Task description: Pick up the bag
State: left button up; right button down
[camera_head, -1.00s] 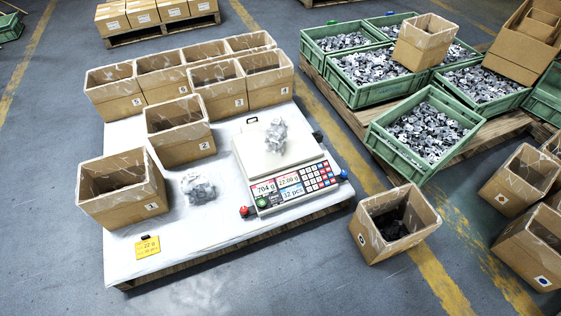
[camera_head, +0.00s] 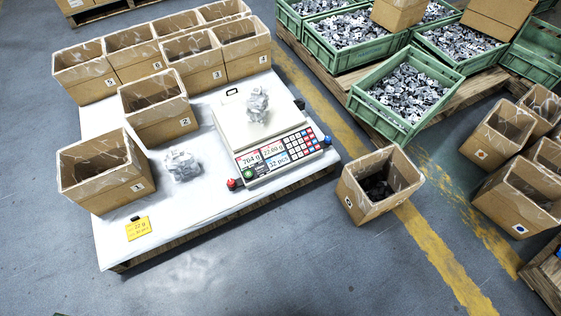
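A clear bag of grey metal parts (camera_head: 257,104) stands on the plate of the weighing scale (camera_head: 235,128). The scale's display reads 704 g, 22.00 g and 32 pcs. A second clear bag of grey parts (camera_head: 182,165) lies on the white pallet top, between the scale and the cardboard box marked 1 (camera_head: 128,187). The task does not say which bag is meant. Neither of my grippers is in view.
Several numbered open boxes (camera_head: 160,122) stand behind and left of the scale. An open box with dark contents (camera_head: 366,208) stands on the floor right of the pallet. Green crates of parts (camera_head: 376,122) stand at back right. A yellow card (camera_head: 138,228) lies near the front edge.

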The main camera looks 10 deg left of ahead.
aim_at(257, 102)
jog(key=i+l+u, duration=0.2)
jog(key=i, duration=0.25)
jog(key=i+u, duration=0.2)
jog(key=i, duration=0.2)
